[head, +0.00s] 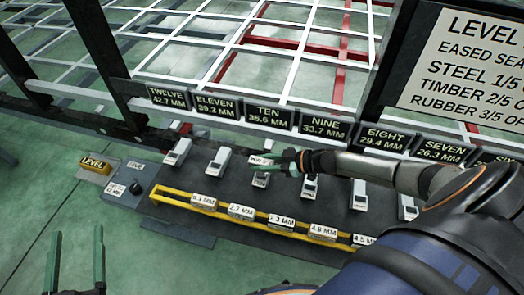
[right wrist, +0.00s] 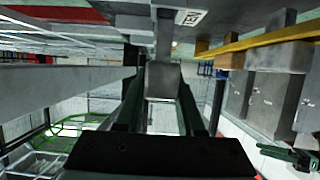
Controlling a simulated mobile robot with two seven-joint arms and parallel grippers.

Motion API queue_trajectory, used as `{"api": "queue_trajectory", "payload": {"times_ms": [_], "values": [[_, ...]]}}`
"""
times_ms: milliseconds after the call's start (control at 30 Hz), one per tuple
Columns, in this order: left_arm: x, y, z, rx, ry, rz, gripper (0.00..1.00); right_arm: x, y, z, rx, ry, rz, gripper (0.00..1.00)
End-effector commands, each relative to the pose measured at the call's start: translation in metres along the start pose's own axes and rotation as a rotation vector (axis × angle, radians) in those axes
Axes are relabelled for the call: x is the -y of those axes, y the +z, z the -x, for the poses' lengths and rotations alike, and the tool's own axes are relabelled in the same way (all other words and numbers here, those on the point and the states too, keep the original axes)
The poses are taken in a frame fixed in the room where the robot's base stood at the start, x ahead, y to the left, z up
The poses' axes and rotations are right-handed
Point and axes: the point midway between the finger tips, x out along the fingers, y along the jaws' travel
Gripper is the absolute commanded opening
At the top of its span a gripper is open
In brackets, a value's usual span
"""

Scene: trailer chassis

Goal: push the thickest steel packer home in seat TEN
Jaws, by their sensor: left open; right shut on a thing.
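My right gripper (head: 268,168) comes in from the right in the head view, at the row of seats just below the TEN plate (head: 269,116), which reads 35.6 MM. It is shut on a small grey packer (head: 260,159), whose white label is too small to read. In the right wrist view a grey block (right wrist: 163,80) shows between the two green fingers. The gripper hides much of seat TEN, so I cannot tell how deep the packer sits. My left gripper (head: 77,258) is open and empty at the lower left, over the floor.
A yellow-edged rack (head: 165,194) in front of the seats holds several labelled packers, such as the 2.7 MM one (head: 241,211). A yellow LEVEL block (head: 96,164) and a dark box (head: 135,190) stand left. A LEVEL sign (head: 470,65) hangs at upper right.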

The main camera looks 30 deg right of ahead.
Motion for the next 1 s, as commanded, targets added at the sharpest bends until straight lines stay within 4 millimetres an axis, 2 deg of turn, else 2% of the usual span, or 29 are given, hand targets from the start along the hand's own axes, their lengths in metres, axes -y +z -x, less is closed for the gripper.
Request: {"api": "queue_trajectory", "payload": {"times_ms": [1000], "values": [[-0.003, 0.019, 0.001, 0.000, 0.000, 0.000, 0.71, 0.000, 0.021, -0.010, -0.003, 0.000, 0.000, 0.00]]}}
